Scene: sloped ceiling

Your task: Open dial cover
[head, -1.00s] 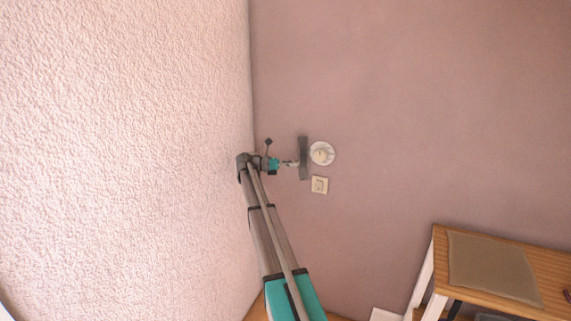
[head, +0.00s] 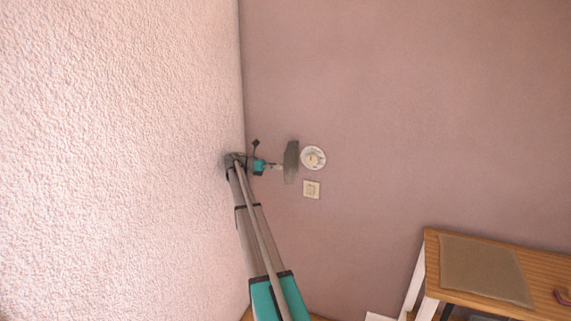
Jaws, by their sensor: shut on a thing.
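A round white dial (head: 313,158) is on the pink wall, with its face uncovered. A flat dark grey panel, which looks like the dial cover (head: 291,161), stands out just left of the dial, seen nearly edge-on. My gripper (head: 280,166) reaches from the left and is shut on the cover's left side. The fingertips are very small in this view, and the exact contact is not clear. A hinge cannot be made out.
A small square wall plate (head: 311,189) is below the dial. A rough white sloped surface (head: 120,160) is close to my arm on the left. A wooden table (head: 540,275) with a brown mat stands at the lower right. The wall right of the dial is clear.

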